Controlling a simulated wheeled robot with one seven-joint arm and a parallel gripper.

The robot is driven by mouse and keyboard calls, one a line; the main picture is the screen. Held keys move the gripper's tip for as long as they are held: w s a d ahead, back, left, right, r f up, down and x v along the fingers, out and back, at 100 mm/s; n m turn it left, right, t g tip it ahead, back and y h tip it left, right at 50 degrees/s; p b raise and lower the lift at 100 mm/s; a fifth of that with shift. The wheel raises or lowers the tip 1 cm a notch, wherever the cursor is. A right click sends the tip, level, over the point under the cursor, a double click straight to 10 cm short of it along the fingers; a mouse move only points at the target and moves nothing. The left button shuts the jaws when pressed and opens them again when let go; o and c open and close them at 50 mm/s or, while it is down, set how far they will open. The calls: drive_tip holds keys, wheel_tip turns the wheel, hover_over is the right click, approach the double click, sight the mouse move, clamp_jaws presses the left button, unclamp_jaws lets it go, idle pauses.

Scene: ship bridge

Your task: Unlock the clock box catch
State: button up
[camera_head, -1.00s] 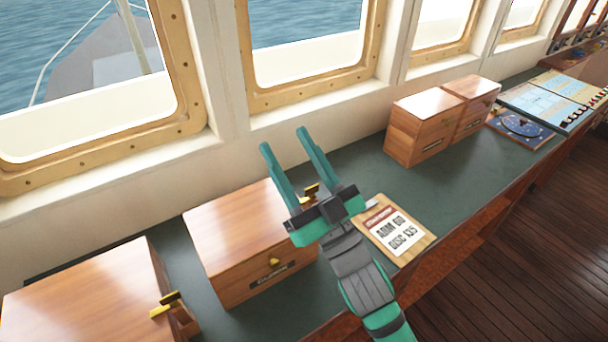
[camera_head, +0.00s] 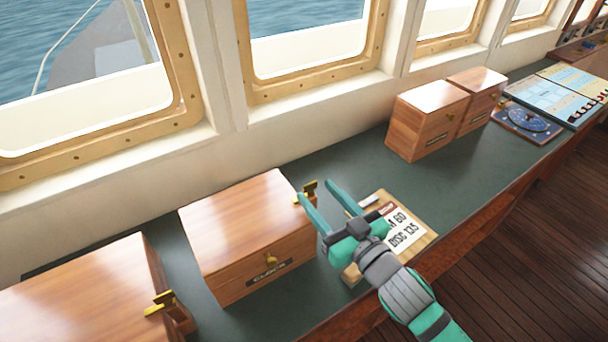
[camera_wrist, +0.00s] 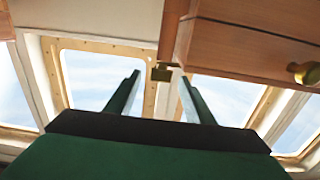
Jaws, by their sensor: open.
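The clock box (camera_head: 250,235) is a wooden box on the green counter, with a brass knob and a dark label on its front. Its brass catch (camera_head: 310,189) sits on the right side near the top. In the wrist view the catch (camera_wrist: 163,71) shows between and beyond my fingers, at the edge of the wooden box (camera_wrist: 245,45). My gripper (camera_head: 318,200) is open and empty, just right of the box, with its fingers pointing toward the window side. The left finger looks close to the catch; I cannot tell whether they touch.
A clipboard with a printed card (camera_head: 405,232) lies under and right of my gripper. Another wooden box (camera_head: 85,290) with a brass catch (camera_head: 160,303) stands at left. Two smaller boxes (camera_head: 425,120) stand farther right. The counter (camera_head: 345,160) between is clear.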

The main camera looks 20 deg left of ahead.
sight(310, 187)
drive_tip(key=x, duration=0.6)
drive_tip(key=shift+s+a, duration=0.1)
drive_tip(key=shift+a, duration=0.15)
drive_tip(key=shift+x, duration=0.85)
drive_tip(key=shift+d, duration=0.15)
drive_tip(key=c, duration=1)
